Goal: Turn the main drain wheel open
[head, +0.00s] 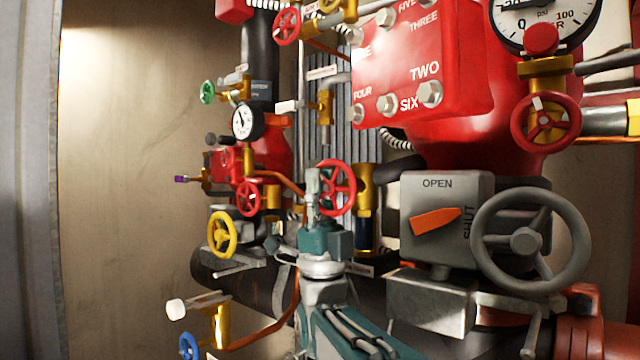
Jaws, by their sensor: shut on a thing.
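A small red handwheel (352,188) stands in the middle of the head view, in front of a brass valve body (365,205). It is the wheel at my gripper; no readable label names it as the main drain wheel. My gripper (314,182) comes up from below, its grey fingers pointing upward. The fingers are shut on the left part of the red wheel's rim. They hide part of that rim, so the exact grip is hard to see. My teal wrist and forearm cover the pipework below.
A large grey handwheel (484,250) and a grey box with an orange pointer (437,221) between OPEN and SHUT stand to the right. A yellow wheel (222,250) and smaller red wheel (248,212) are left. A red plate (415,62) hangs above right.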

